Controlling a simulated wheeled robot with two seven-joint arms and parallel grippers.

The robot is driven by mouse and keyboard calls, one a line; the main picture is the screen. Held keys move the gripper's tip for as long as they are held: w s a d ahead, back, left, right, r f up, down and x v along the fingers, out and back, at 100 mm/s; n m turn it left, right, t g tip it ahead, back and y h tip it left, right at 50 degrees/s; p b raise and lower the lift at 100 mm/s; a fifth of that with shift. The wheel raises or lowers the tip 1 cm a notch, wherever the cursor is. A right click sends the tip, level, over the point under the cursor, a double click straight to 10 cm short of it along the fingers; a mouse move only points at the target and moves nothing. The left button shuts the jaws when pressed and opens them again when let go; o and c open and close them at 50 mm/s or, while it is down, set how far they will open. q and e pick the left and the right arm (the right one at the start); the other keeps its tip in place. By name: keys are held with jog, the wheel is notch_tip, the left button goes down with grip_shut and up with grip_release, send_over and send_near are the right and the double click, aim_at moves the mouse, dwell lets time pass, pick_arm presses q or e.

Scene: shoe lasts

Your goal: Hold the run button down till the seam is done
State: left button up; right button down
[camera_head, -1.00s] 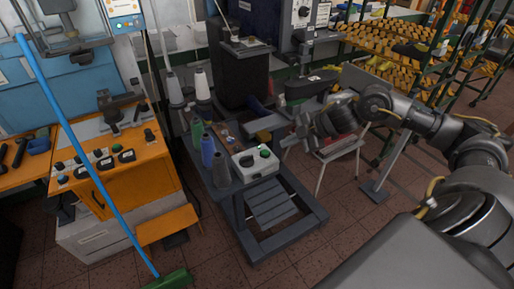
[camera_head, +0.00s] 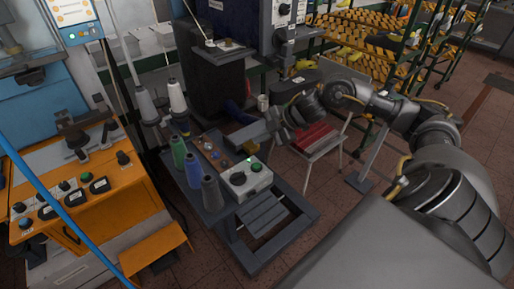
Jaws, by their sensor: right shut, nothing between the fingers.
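The white control box (camera_head: 244,183) sits on the front corner of the dark machine stand. A green button (camera_head: 256,167) and a black knob (camera_head: 238,178) are on its top. A small bright green spot shows at its back edge. My right gripper (camera_head: 274,128) is shut and empty, above and to the right of the box in the picture, apart from the green button. The grey machine arm (camera_head: 247,135) is close beside the gripper. I cannot make out any seam or workpiece. My left gripper is out of view.
Several thread cones (camera_head: 211,192) stand left of the box. An orange bench (camera_head: 90,195) with buttons and a blue pole (camera_head: 60,212) are at the left. Racks of shoe lasts (camera_head: 380,45) fill the back.

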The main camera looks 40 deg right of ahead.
notch_tip(320, 180, down, 4)
jog(key=b, duration=0.3)
jog(key=shift+r, duration=0.25)
jog(key=b, duration=0.4)
send_over(260, 166)
notch_tip(260, 166, down, 4)
jog(key=shift+w+d+f, duration=0.1)
jog(key=shift+w+f, duration=0.05)
jog(key=shift+f, duration=0.05)
jog(key=shift+f+b, duration=0.4)
jog(key=shift+f, duration=0.1)
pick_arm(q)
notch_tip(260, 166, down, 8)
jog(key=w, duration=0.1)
pick_arm(e)
jog(key=shift+f, duration=0.1)
dwell(0.3)
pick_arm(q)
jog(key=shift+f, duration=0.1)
pick_arm(e)
jog(key=shift+f, duration=0.35)
